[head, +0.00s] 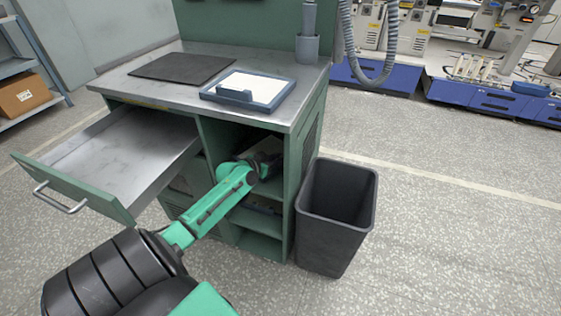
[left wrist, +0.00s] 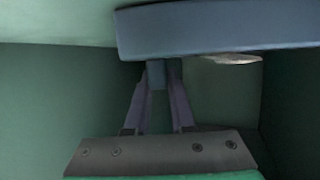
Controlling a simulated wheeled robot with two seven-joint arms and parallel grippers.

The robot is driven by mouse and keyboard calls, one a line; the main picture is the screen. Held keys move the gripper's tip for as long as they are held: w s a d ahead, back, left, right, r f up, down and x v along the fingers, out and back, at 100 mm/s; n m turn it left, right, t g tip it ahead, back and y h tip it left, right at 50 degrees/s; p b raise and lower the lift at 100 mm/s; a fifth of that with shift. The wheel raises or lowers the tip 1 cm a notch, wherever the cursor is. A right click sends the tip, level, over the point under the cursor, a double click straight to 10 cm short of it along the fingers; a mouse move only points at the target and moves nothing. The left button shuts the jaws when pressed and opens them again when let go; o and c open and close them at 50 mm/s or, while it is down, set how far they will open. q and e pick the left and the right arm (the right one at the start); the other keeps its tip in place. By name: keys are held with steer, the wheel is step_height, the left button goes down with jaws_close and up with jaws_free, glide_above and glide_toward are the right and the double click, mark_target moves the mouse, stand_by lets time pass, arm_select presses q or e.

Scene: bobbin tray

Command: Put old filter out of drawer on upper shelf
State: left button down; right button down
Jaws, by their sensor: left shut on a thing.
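The drawer (head: 125,150) is pulled out and looks empty. My left arm reaches into the upper shelf (head: 270,187) of the open cabinet compartment, and its gripper is mostly hidden there in the head view. In the left wrist view, my left gripper (left wrist: 158,76) is shut on a small tab of the old filter (left wrist: 220,28), a blue-grey frame with a brownish edge showing below it. The filter is inside the compartment; whether it rests on the shelf board, I cannot tell. My right gripper is not in view.
A blue-framed white filter (head: 250,88) and a dark mat (head: 182,67) lie on the cabinet top (head: 130,53). A black bin (head: 338,215) stands right of the cabinet. A lower shelf (head: 258,218) is below. The compartment's walls are close around my gripper.

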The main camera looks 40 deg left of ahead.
arm_select(q)
steer(key=c, duration=0.8)
jaws_free()
steer(key=shift+o, duration=0.2)
steer(key=shift+s+r, duration=0.15)
steer(key=shift+s, duration=0.35)
steer(key=p+v, duration=0.2)
steer(key=v, duration=0.9)
steer(key=shift+r, duration=0.1)
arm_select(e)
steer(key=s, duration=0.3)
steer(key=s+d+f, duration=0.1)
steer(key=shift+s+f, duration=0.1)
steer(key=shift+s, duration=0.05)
